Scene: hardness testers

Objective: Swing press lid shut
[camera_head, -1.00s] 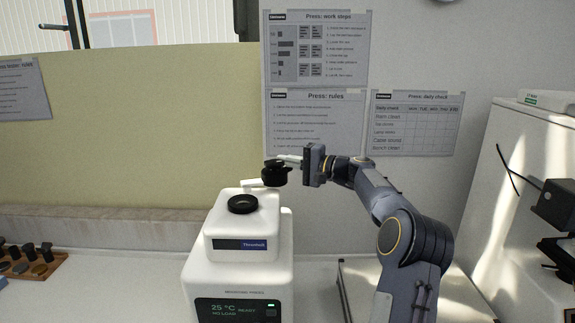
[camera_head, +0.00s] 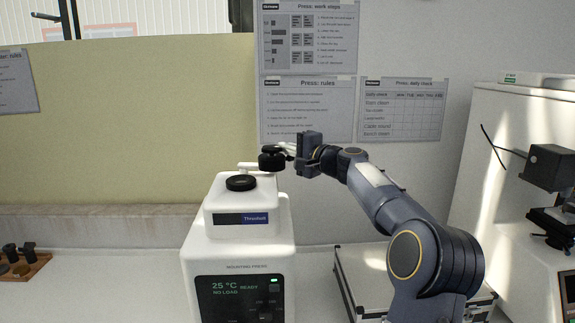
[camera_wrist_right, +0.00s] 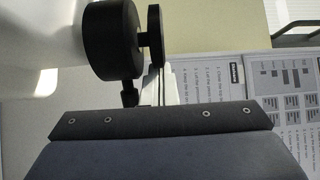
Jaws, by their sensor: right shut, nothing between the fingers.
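The white mounting press (camera_head: 240,255) stands on the bench with a black ring-shaped opening (camera_head: 241,183) on top. Its lid, a black round cap (camera_head: 272,158) on a white arm (camera_head: 248,167), is swung to the back right, off the opening. My right gripper (camera_head: 287,149) points left, with its pale fingers shut at the right side of the cap. In the right wrist view the cap (camera_wrist_right: 112,45) and a thinner black disc (camera_wrist_right: 155,35) show just beyond the fingertips (camera_wrist_right: 153,85); I cannot tell whether they touch. My left gripper is out of view.
A case (camera_head: 365,270) lies right of the press, behind my right arm. A tester (camera_head: 550,175) stands at far right. A wooden rack (camera_head: 25,267) with black-handled pieces is at far left. A wall with posters is behind.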

